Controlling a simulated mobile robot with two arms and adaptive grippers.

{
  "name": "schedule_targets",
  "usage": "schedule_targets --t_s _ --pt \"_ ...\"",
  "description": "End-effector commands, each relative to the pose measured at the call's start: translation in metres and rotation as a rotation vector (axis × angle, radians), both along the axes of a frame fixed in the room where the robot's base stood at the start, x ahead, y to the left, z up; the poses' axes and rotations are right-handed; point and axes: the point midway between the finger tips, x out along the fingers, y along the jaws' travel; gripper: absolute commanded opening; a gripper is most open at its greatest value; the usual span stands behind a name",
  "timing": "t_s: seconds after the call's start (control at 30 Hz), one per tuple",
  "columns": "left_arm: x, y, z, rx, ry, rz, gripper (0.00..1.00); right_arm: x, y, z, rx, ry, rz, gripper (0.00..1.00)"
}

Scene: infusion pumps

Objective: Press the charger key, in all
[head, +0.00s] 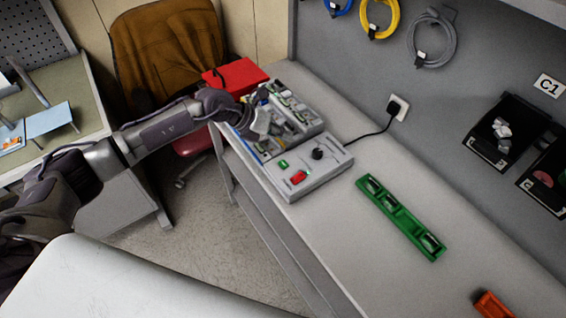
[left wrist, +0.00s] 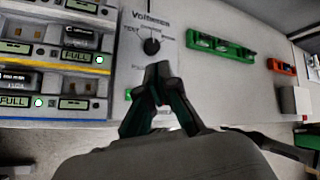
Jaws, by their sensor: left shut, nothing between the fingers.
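A grey control box (head: 325,177) stands on the bench with a green key (head: 283,164), a red key (head: 299,177) and a black knob (head: 317,154). Beside it is a charger unit (head: 310,126) with several bays. In the left wrist view the charger displays (left wrist: 76,56) read FULL with green lights, and the knob (left wrist: 151,46) shows above the fingers. My left gripper (head: 262,126) is shut and empty, over the charger unit near the box. Its fingertips (left wrist: 160,68) partly hide the box face; the green key (left wrist: 128,94) shows beside them. I cannot tell whether they touch anything. My right gripper is out of view.
A green tray (head: 394,209) with dark pieces in it lies on the bench, and an orange tray (head: 492,305) is farther right. A red case (head: 235,75) is behind the charger. A black cord (head: 372,135) runs to the wall socket (head: 398,106). Bench between box and green tray is clear.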

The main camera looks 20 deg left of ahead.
Motion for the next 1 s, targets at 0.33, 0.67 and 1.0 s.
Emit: schedule_targets --t_s 0.33,0.67,1.0 --pt "0.001 0.009 -0.003 0.038 0.006 -0.002 0.0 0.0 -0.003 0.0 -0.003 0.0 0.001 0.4" --pt "0.001 0.008 -0.013 0.035 0.007 -0.003 0.0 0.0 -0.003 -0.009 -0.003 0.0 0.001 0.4" --pt "0.001 0.008 -0.058 0.034 0.006 -0.003 0.0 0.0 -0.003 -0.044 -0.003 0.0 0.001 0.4"
